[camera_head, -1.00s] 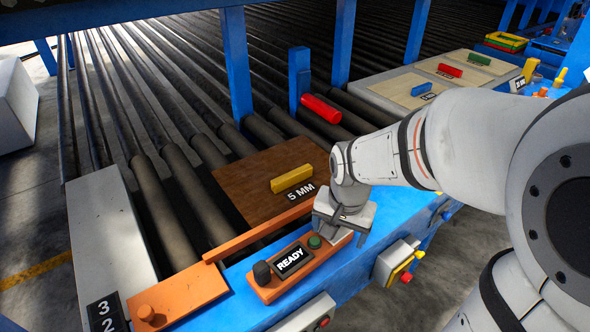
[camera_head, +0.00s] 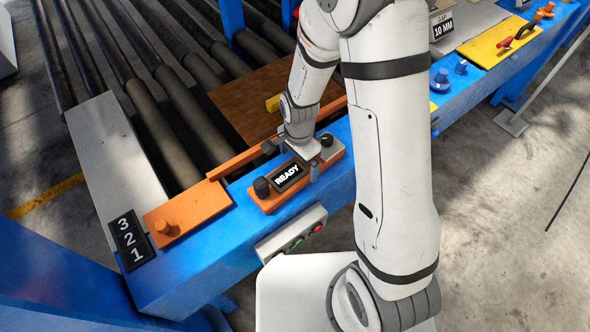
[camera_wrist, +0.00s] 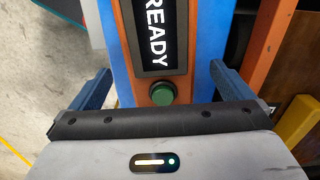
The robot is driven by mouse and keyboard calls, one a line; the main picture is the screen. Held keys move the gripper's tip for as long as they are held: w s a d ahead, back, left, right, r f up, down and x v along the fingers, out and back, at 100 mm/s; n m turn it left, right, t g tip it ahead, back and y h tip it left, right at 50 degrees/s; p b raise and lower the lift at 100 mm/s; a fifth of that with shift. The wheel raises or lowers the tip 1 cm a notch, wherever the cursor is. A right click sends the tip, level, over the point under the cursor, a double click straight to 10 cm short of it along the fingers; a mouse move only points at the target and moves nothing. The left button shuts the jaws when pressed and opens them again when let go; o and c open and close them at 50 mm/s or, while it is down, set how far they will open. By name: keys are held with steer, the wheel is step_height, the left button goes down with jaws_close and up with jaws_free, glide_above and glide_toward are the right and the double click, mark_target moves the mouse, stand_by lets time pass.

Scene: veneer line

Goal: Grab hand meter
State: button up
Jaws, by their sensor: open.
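The hand meter (camera_head: 286,178) is an orange block with a black READY display and a dark knob at its left end. It lies on the blue rail. My gripper (camera_head: 300,160) is over its right part in the head view and hides some of it. In the wrist view the meter (camera_wrist: 155,35) shows its display and a green button (camera_wrist: 162,93). My open gripper (camera_wrist: 160,72) has one finger on each side of the meter's width, with visible gaps. Contact is not visible.
An orange bar (camera_head: 237,158) runs close behind the meter. A yellow block (camera_head: 272,103) sits on the brown board (camera_head: 240,110) beyond. A grey button box (camera_head: 291,234) is on the rail's front face. An orange plate (camera_head: 188,213) lies left, near a 3-2-1 sign (camera_head: 130,240).

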mark_target(298, 167)
steer(key=shift+f+p, duration=0.4)
steer(key=shift+f, duration=1.5)
steer(key=shift+c, duration=0.4)
steer(key=c, duration=1.2)
